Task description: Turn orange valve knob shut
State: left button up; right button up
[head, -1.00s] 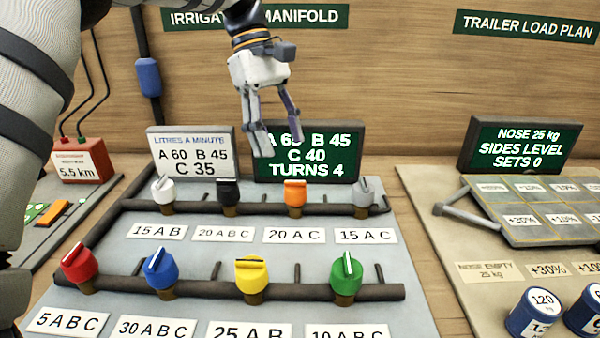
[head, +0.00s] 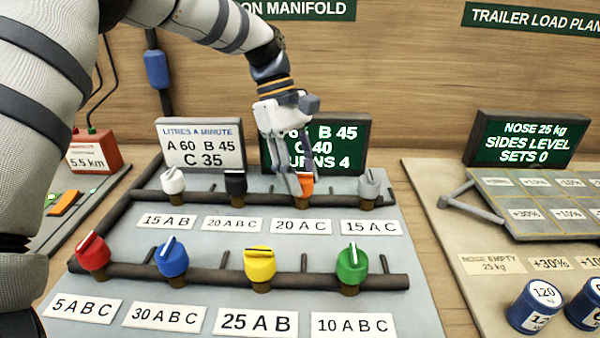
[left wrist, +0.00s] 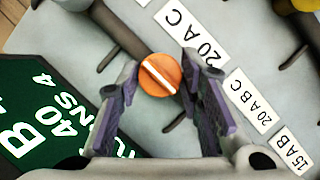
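The orange valve knob (head: 307,184) sits on the rear pipe, above the "20 A C" label (head: 301,226). My left gripper (head: 301,192) has come down at the knob and partly hides it. In the left wrist view the orange knob (left wrist: 160,74) shows from above, with a white line across its top. The left gripper's fingers (left wrist: 158,78) are spread, one on each side of the knob, with a gap visible. Whether a fingertip touches it I cannot tell. My right gripper is not in view.
On the rear pipe, a black knob (head: 236,184) and a grey knob (head: 369,184) flank the orange one, and a white knob (head: 172,181) is further left. Red, blue, yellow (head: 260,264) and green knobs line the front pipe. A green screen (head: 345,145) stands close behind.

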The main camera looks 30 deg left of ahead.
pick_arm(q)
jog(key=m+g, duration=0.1)
jog(key=m, duration=0.2)
jog(key=shift+w+f+m+y, duration=0.1)
jog(key=shift+m+y, duration=0.2)
jog(key=shift+m, duration=0.1)
jog(key=m+g, duration=0.1)
jog(key=m, duration=0.1)
jog(key=m+g+y, duration=0.1)
jog(key=m, duration=0.2)
jog(key=shift+w+d+b, duration=0.1)
jog(key=shift+d+b, duration=0.05)
jog(key=shift+b, duration=0.25)
jog(key=m+y, duration=0.1)
jog(key=m, duration=0.1)
jog(key=m+y, duration=0.1)
jog(key=m, duration=0.1)
jog(key=shift+d+m+g, duration=0.1)
jog(key=shift+m+g, duration=0.2)
jog(key=shift+m, duration=0.1)
jog(key=shift+m+y, duration=0.8)
jog(key=shift+m, duration=1.2)
jog(key=shift+d, duration=0.1)
jog(key=o, duration=1.1)
jog(key=shift+o, duration=0.2)
